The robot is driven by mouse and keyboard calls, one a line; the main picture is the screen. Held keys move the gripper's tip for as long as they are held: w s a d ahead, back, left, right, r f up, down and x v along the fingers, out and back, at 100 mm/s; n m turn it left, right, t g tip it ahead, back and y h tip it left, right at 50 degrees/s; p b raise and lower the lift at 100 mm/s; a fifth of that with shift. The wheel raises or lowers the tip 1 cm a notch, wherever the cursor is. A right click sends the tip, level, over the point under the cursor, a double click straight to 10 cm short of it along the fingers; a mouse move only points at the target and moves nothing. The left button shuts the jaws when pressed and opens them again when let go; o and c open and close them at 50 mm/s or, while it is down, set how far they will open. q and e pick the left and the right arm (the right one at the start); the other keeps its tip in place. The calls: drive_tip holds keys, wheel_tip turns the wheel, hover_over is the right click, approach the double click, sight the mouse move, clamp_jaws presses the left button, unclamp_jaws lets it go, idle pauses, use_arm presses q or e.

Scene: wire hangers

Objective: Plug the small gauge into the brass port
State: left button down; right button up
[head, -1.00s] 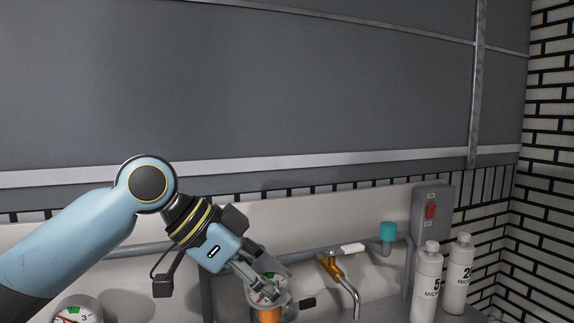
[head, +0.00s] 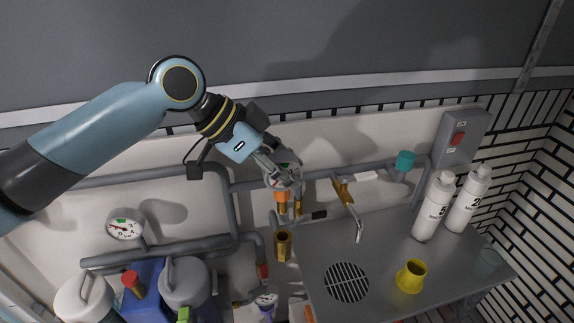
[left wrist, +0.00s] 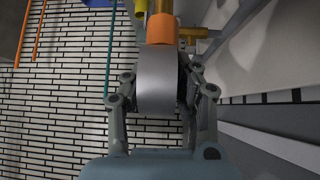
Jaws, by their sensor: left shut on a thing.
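My left gripper (head: 283,178) is shut on the small gauge (head: 288,160), a round grey body with an orange collar (head: 281,196) and a brass stem below it. In the left wrist view the gripper (left wrist: 158,90) clasps the gauge's grey rim (left wrist: 158,75), with the orange collar beyond. A brass cylinder (head: 282,245), which looks like the brass port, stands below the gauge in the head view. A gap shows between stem and cylinder; their depth alignment is unclear. The dial is partly hidden by the fingers. My right gripper is out of view.
A tap (head: 348,200) and a black-handled fitting (head: 318,215) are right of the gauge. Grey pipes (head: 330,178) run along the wall. The metal counter (head: 390,250) holds a yellow cup (head: 410,276) and white bottles (head: 433,208). Another gauge (head: 125,229) and canisters (head: 184,283) are at left.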

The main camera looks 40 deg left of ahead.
sight(287, 195)
use_arm(q)
drive_tip(key=shift+f, duration=0.2)
drive_tip(key=shift+f+b, duration=0.6)
drive_tip(key=shift+f, duration=0.15)
drive_tip(key=shift+f+b, duration=1.4)
drive_tip(key=shift+f, duration=0.6)
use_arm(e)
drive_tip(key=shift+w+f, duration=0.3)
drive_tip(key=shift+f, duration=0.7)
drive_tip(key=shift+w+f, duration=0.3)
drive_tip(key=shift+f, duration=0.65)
use_arm(q)
drive_tip(key=shift+r+p, duration=0.1)
drive_tip(key=shift+p, duration=0.4)
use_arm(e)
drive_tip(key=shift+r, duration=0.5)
use_arm(q)
drive_tip(key=shift+f+b, duration=1.85)
drive_tip(key=shift+f, duration=0.75)
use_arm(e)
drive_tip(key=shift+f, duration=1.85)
use_arm(q)
drive_tip(key=c, duration=1)
unclamp_jaws()
drive_tip(key=shift+o, duration=0.2)
